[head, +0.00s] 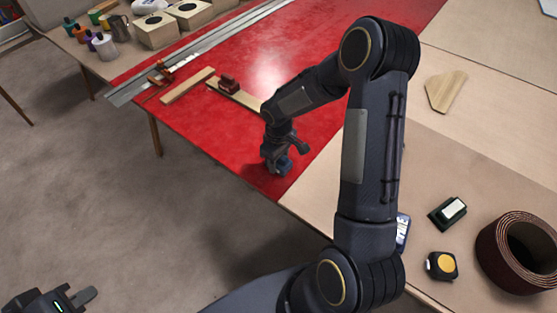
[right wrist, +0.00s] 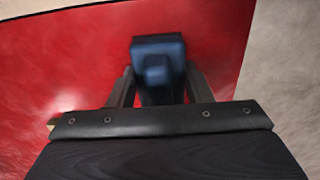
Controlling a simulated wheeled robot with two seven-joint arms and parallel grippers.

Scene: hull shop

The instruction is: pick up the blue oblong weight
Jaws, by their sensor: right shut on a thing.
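The blue oblong weight (right wrist: 158,48) is between the two fingers of my right gripper (right wrist: 158,90) in the right wrist view, over the red tabletop. In the head view, my right gripper (head: 277,163) points down at the near edge of the red surface, with the blue weight (head: 284,166) at its fingertips. My right gripper is shut on the weight. I cannot tell whether the weight is clear of the surface. My left gripper (head: 80,299) is at the bottom left of the head view, over the floor and away from the table; its jaw opening is not clear.
The red table (head: 205,130) carries wooden strips (head: 187,86), a red block (head: 228,86) and metal rails. Bottles (head: 103,46) stand at the back left.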

